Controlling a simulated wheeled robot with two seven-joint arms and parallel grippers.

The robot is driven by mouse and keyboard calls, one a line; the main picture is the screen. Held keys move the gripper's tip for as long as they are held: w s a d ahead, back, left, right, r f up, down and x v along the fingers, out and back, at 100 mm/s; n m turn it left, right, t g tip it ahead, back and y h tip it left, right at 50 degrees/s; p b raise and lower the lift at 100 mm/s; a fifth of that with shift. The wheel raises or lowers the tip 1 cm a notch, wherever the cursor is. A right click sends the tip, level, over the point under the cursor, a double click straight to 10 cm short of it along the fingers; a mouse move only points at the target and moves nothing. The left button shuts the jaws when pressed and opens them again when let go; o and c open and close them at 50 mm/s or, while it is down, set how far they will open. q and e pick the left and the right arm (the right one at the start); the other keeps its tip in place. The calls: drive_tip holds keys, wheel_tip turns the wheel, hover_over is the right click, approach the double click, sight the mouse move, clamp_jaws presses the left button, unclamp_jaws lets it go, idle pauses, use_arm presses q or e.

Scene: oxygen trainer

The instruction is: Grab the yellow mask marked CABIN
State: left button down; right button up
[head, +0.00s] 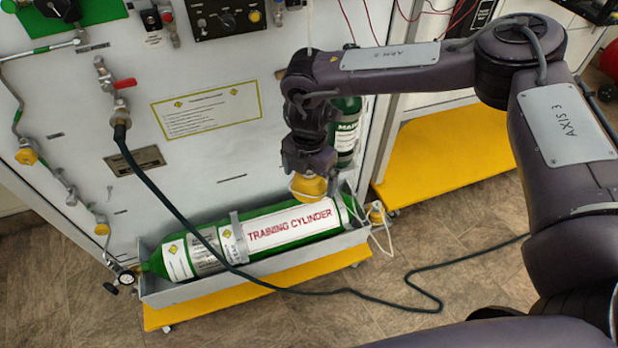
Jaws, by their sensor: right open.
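A yellow mask-like piece (309,187) with a pale strap or tube shows directly below my right gripper (308,172), over the right part of the training cylinder. A second, smaller yellow piece (376,214) with looped white cord is at the right end of the cylinder's tray. I cannot read CABIN on either one. My right gripper points down from its arm and is open, with its fingertips at the top of the first yellow piece. The fingers are partly hidden, and I cannot tell whether they touch it. My left gripper is out of view.
A green cylinder labelled TRAINING CYLINDER (290,228) lies in a grey tray (255,266) at the foot of the white panel (215,150). A green MAIN cylinder (345,130) stands behind my right wrist. A dark hose (178,210) runs from the panel valve across the tray onto the floor.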

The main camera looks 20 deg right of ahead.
drive_tip(key=shift+c, duration=0.5)
drive_tip(key=c, duration=1)
drive_tip(key=shift+r, duration=0.1)
